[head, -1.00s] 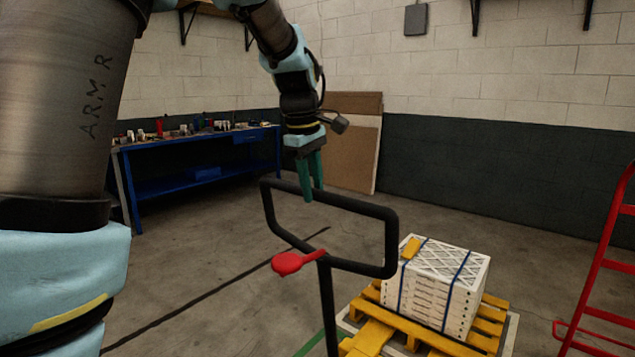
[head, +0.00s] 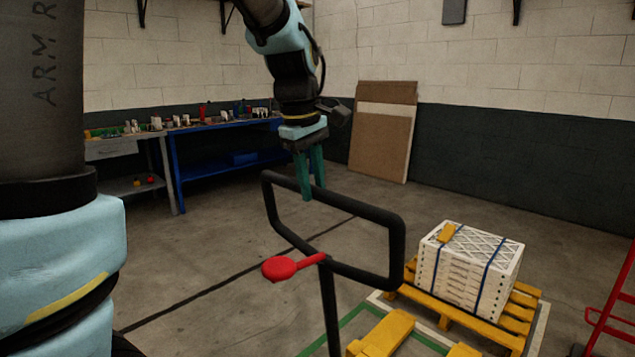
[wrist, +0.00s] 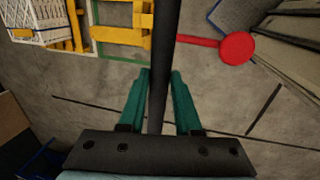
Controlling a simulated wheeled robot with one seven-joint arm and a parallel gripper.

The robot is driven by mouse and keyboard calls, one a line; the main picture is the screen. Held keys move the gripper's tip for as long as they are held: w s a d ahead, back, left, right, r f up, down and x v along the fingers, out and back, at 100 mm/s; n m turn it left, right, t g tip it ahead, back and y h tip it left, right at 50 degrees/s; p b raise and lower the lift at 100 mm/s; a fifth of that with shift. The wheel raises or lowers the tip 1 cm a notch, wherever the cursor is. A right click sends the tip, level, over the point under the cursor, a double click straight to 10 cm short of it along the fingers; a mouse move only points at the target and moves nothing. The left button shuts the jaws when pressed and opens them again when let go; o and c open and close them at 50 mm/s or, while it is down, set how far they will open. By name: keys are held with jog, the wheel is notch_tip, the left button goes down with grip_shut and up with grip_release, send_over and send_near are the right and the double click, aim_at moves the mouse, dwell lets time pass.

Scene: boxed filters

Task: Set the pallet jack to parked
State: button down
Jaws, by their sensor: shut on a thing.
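The pallet jack's black handle loop (head: 398,245) stands upright in the middle of the head view, with a red lever (head: 285,267) sticking out to the left. My gripper (head: 312,195) is shut on the loop's upper bar from above. In the wrist view the dark bar (wrist: 164,50) runs between the green fingers, and the red lever (wrist: 237,48) lies to the right. The lower part of the jack is cut off in the head view.
A strapped stack of white boxed filters (head: 465,270) sits on the pallet, inside a pale floor outline. Green floor lines (head: 350,322) run near the forks. A blue workbench (head: 225,165) and leaning boards (head: 383,130) stand behind. A red frame (head: 612,310) is at right.

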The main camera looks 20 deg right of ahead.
jog(key=shift+a, duration=0.1)
jog(key=c, duration=0.6)
grip_release()
jog(key=r, duration=0.3)
jog(key=a+r+b, duration=0.1)
jog(key=r, duration=0.3)
jog(key=s+r, duration=0.1)
jog(key=r, duration=0.2)
jog(key=shift+a+r+b, duration=0.25)
jog(key=shift+a+b, duration=0.05)
jog(key=shift+a, duration=0.05)
jog(key=w+a+f+m+y, duration=0.1)
jog(key=a+f+m, duration=0.1)
jog(key=a+f, duration=0.4)
jog(key=w+a+f+m, duration=0.1)
jog(key=w+a+f, duration=0.1)
jog(key=a+f, duration=0.5)
jog(key=s+a+f+m, duration=0.1)
jog(key=s+a+f, duration=0.1)
jog(key=f, duration=0.2)
jog(key=s+a+f+m, duration=0.1)
jog(key=s+a+f, duration=0.1)
jog(key=f, duration=0.3)
jog(key=s+a+f+m, duration=0.2)
jog(key=a+f, duration=0.2)
jog(key=shift+s+f+t+y, duration=0.25)
jog(key=shift+f+t+y, duration=0.05)
jog(key=shift+f+y, duration=0.1)
